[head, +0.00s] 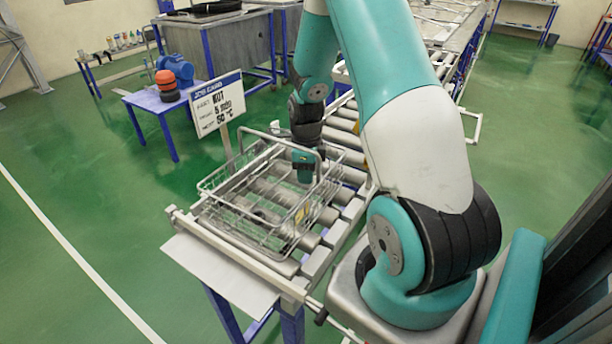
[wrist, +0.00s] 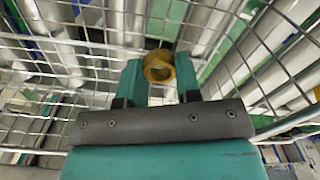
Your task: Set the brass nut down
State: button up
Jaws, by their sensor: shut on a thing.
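The brass nut (wrist: 158,67) is a golden hexagonal ring in the wrist view. It sits between the tips of my gripper's two teal fingers (wrist: 159,75), which are shut on it. In the head view my gripper (head: 304,172) points down inside the outline of the wire basket (head: 201,187), toward its right rear. The nut cannot be made out in the head view. The basket's wire mesh (wrist: 268,97) surrounds the fingers in the wrist view. I cannot tell how high the nut is above the basket floor.
The basket stands on a roller conveyor (head: 345,196). A job card sign (head: 217,104) stands behind its left side. A small blue table (head: 158,99) with an orange and black object stands at the back left.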

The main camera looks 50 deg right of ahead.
jog(key=shift+f, duration=1.1)
jog(key=shift+f, duration=0.15)
jog(key=o, duration=0.9)
jog(key=shift+o, duration=0.2)
notch_tip(320, 180, up, 12)
jog(key=b, duration=0.2)
jog(key=shift+r+b, duration=0.2)
jog(key=shift+b, duration=0.2)
